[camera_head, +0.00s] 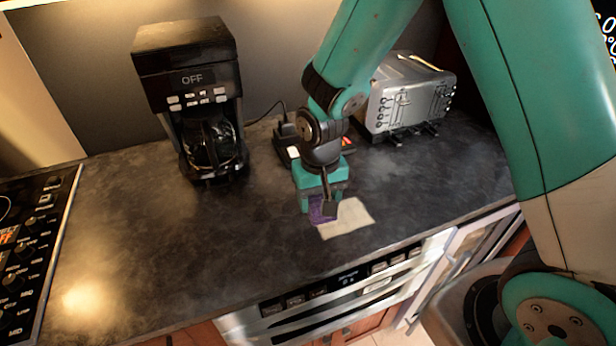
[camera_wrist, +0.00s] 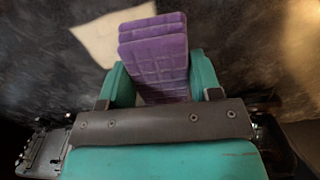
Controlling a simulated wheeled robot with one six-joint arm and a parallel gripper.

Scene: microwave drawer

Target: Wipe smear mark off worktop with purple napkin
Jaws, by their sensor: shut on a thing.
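My gripper (camera_head: 324,198) is over the dark worktop (camera_head: 215,245), in front of the toaster. It is shut on the purple napkin (camera_head: 322,211). In the wrist view the folded, quilted napkin (camera_wrist: 155,60) sticks out between the teal fingers (camera_wrist: 162,88). A pale cream patch (camera_head: 349,218) with fairly sharp edges lies flat on the worktop beside and partly behind the napkin. It also shows in the wrist view (camera_wrist: 108,34). I cannot tell whether it is the smear mark, a light patch or something else. Whether the napkin touches the worktop is unclear.
A black coffee maker (camera_head: 190,85) stands at the back left and a silver toaster (camera_head: 405,98) at the back right. A small dark device (camera_head: 285,145) sits behind my gripper. A cooktop (camera_head: 32,235) is at far left. The worktop's front left is clear.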

